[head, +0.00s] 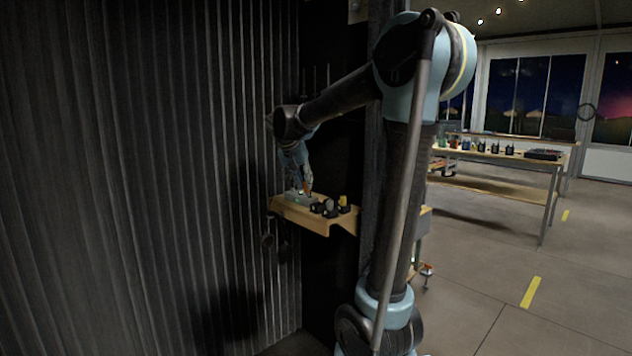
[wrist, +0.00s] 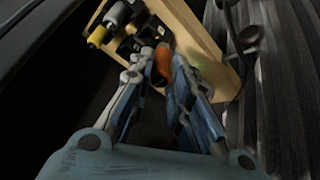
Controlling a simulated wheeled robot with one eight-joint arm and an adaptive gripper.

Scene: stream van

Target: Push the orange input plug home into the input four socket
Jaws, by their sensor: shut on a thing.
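The orange input plug (wrist: 161,66) is between the two fingertips of my gripper (wrist: 163,58) in the wrist view. My gripper is shut on it. In the head view, my gripper (head: 303,188) points down over the wooden shelf (head: 318,224), with a bit of orange (head: 308,195) at its tip. Dark socket blocks (wrist: 127,45) stand on the shelf beside the plug in the wrist view. The fingers and plug hide the plug's front end, so I cannot tell how deep it sits in the input four socket.
A yellow plug (wrist: 98,35) and a grey plug (wrist: 118,14) stand in the row beside my gripper. A ribbed dark wall (head: 150,180) is close on the left. Dark round things (head: 268,240) hang under the shelf. A workbench (head: 490,158) stands far right, with open floor before it.

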